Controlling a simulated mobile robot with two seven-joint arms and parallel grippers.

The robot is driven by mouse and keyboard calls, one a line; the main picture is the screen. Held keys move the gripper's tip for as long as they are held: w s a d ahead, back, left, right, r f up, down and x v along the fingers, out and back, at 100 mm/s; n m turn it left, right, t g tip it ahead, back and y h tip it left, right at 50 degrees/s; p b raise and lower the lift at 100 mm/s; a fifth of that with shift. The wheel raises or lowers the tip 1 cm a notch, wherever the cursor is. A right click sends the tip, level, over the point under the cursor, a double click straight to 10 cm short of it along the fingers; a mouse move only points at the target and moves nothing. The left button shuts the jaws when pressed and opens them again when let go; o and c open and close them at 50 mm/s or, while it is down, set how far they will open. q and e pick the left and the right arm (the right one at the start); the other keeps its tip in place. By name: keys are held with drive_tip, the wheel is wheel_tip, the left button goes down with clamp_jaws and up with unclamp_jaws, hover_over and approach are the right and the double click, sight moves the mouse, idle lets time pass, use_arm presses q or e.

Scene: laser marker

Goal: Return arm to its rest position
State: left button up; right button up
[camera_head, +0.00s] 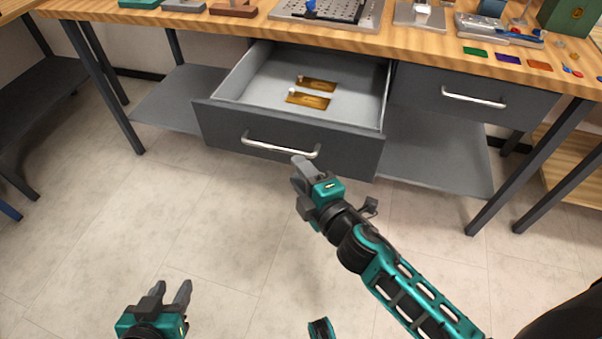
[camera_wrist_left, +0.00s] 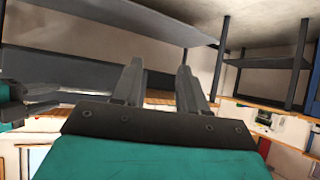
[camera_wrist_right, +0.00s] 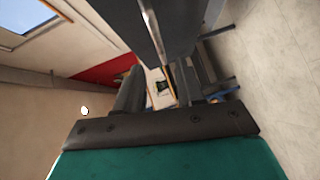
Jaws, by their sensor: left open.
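My left gripper (camera_head: 171,287) is low at the left in the head view, open and empty above the floor, well apart from the bench. It also shows in the left wrist view (camera_wrist_left: 157,85), with a clear gap between its fingers. My right gripper (camera_head: 299,172) is open and empty just in front of and below the handle (camera_head: 280,146) of the pulled-out drawer (camera_head: 290,134). I cannot tell whether a fingertip touches the drawer front. Its parted fingers show in the right wrist view (camera_wrist_right: 157,86).
Two brass plates (camera_head: 307,100) lie inside the open drawer. A shut drawer (camera_head: 474,98) is to its right. The wooden bench top (camera_head: 420,42) carries a grey perforated plate (camera_head: 330,12), coloured cards (camera_head: 508,58) and tools. The floor (camera_head: 215,230) in front is clear.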

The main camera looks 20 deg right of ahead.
use_arm(q)
drive_tip(key=shift+w+r, duration=0.1)
drive_tip(key=shift+r, duration=0.05)
drive_tip(key=r+p, duration=0.1)
drive_tip(key=p, duration=0.1)
drive_tip(key=a+r+p, duration=0.1)
drive_tip(key=p, duration=0.1)
drive_tip(key=s+a+r+p, duration=0.1)
drive_tip(key=p, duration=0.1)
drive_tip(key=shift+r+y, duration=0.15)
drive_tip(key=shift+y, duration=0.15)
use_arm(e)
drive_tip(key=s+d+f+m+g, duration=0.2)
drive_tip(key=s+m, duration=0.5)
drive_tip(key=m, duration=0.1)
drive_tip(key=s+d+f+m+g+h, duration=0.1)
drive_tip(key=s+d+f+m+g, duration=0.1)
drive_tip(key=s+m, duration=0.4)
drive_tip(key=shift+s+d+f+m+g, duration=0.35)
drive_tip(key=shift+d+m+g, duration=0.25)
drive_tip(key=shift+m, duration=0.5)
use_arm(q)
drive_tip(key=shift+s+d, duration=0.1)
drive_tip(key=shift+d, duration=0.1)
